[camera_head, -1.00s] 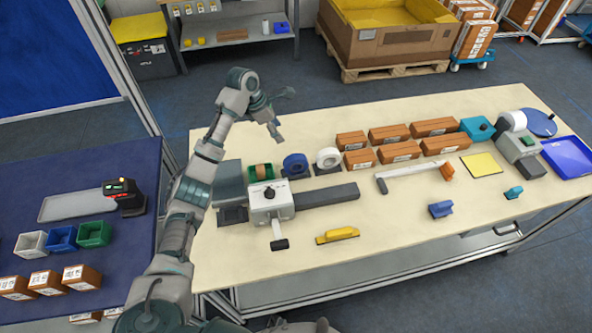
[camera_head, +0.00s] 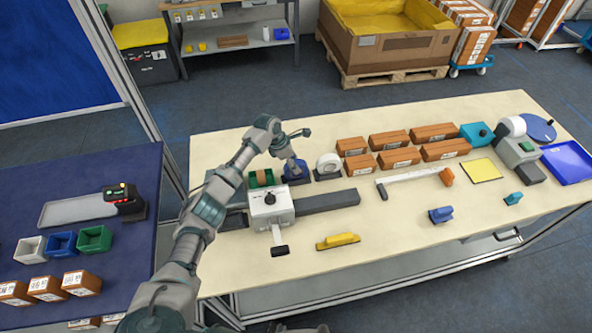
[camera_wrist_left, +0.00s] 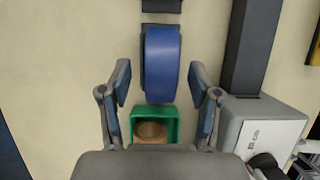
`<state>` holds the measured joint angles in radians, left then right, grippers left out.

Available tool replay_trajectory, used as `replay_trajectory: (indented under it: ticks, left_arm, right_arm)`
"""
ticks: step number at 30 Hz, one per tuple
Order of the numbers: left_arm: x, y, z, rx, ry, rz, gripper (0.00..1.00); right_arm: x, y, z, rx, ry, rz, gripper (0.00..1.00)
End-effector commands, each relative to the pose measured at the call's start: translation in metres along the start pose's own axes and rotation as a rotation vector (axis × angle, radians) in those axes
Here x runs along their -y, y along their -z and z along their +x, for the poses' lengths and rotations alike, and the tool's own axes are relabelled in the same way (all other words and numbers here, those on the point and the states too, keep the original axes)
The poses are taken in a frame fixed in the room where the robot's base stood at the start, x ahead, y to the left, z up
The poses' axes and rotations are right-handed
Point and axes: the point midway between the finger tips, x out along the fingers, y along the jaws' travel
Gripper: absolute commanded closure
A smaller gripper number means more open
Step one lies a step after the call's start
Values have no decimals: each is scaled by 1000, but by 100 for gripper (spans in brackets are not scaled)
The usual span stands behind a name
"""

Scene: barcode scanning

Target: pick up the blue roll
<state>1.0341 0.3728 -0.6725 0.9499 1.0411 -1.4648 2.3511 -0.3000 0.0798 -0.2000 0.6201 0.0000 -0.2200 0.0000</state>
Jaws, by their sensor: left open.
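The blue roll (camera_head: 296,170) stands on the cream table between the green holder with a tan roll (camera_head: 261,179) and a white roll (camera_head: 328,164). My left gripper (camera_head: 298,150) is over the blue roll in the head view and partly covers it. In the left wrist view the blue roll (camera_wrist_left: 161,65) lies ahead, centred between the two spread fingers of my open, empty left gripper (camera_wrist_left: 161,75). The green holder (camera_wrist_left: 154,110) shows nearer the palm, with a tan roll inside. My right gripper is not in view.
A grey-white machine with a dark bar (camera_head: 268,203) stands close in front of the rolls. Several brown boxes (camera_head: 389,140) stand to the right. A yellow tool (camera_head: 338,241) lies near the front edge, with bare table around it.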

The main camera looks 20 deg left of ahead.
Motion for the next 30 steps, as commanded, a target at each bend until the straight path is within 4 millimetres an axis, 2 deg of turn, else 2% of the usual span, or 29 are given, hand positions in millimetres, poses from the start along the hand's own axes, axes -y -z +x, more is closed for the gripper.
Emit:
replay_trajectory:
  ticks: [4, 11, 14, 18, 19, 27, 30]
  left_arm:
    - [0, -1, 15, 2, 0, 0, 38]
    - [0, -1, 16, 2, -1, 1, 38]
    - [0, -1, 16, 1, -1, 1, 60]
    - [0, -1, 16, 1, -1, 1, 95]
    - [0, -1, 16, 1, -1, 1, 100]
    - [0, -2, 15, 2, -1, 1, 100]
    - [0, -5, 7, 3, -2, 2, 100]
  right_arm:
    - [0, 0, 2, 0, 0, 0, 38]
    - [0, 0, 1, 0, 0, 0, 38]
    - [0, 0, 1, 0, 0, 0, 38]
    - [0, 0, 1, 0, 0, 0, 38]
    - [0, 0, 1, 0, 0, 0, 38]
    - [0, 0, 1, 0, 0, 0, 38]
    - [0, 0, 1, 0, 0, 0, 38]
